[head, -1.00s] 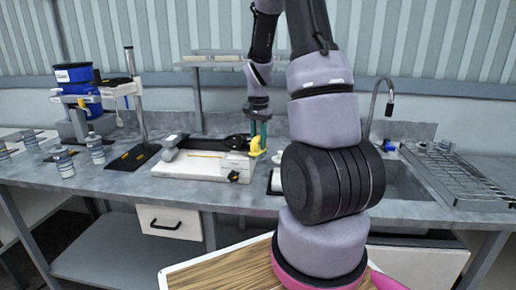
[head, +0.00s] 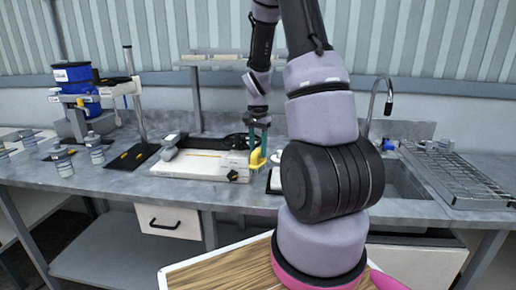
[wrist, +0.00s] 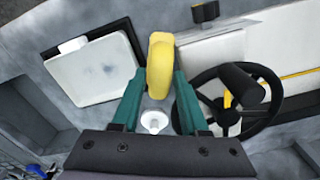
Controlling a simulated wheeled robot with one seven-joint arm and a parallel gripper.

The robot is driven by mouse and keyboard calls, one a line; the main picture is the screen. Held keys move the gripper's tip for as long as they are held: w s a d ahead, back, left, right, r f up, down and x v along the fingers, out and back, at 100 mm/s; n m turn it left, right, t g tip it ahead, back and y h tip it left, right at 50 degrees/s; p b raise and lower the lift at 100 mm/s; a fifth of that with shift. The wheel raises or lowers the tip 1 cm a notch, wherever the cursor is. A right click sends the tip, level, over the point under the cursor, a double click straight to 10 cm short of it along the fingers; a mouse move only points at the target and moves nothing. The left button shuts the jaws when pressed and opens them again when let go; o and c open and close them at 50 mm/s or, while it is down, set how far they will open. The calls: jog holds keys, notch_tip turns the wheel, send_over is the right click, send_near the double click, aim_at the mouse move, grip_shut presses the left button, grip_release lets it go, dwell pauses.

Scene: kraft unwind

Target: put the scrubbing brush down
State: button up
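The scrubbing brush appears as a yellow piece (head: 257,160) at the tips of my gripper (head: 259,140). In the wrist view, the rounded yellow brush (wrist: 160,65) sits between the two green fingers of my gripper (wrist: 158,90), which look closed on its sides. The brush is above the counter (head: 225,198), near the right end of a white-based machine (head: 200,166). I cannot tell whether it touches anything below. Its underside is hidden. A small white round piece (wrist: 154,121) shows between the fingers.
A white pad in a dark frame (wrist: 92,68) lies beside the machine, left of the brush in the wrist view. The machine's black wheel (wrist: 240,95) is on the right. A sink (head: 395,180) and wire rack (head: 460,180) stand right; jars (head: 95,150) stand left.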

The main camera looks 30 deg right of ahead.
notch_tip(320, 180, up, 13)
jog(key=s+a+r+n+t+y, duration=0.1)
jog(key=s+a+r+n+t, duration=0.2)
jog(key=s+a+r, duration=0.3)
jog(key=s+a+r+n+t+y, duration=0.1)
jog(key=s+a+r+n+t, duration=0.3)
jog(key=s, duration=0.9)
jog(key=a+r, duration=0.3)
jog(key=r, duration=0.2)
jog(key=shift+s+a+r, duration=0.15)
jog(key=shift+s+r, duration=0.15)
jog(key=shift+r, duration=0.1)
dwell(1.1)
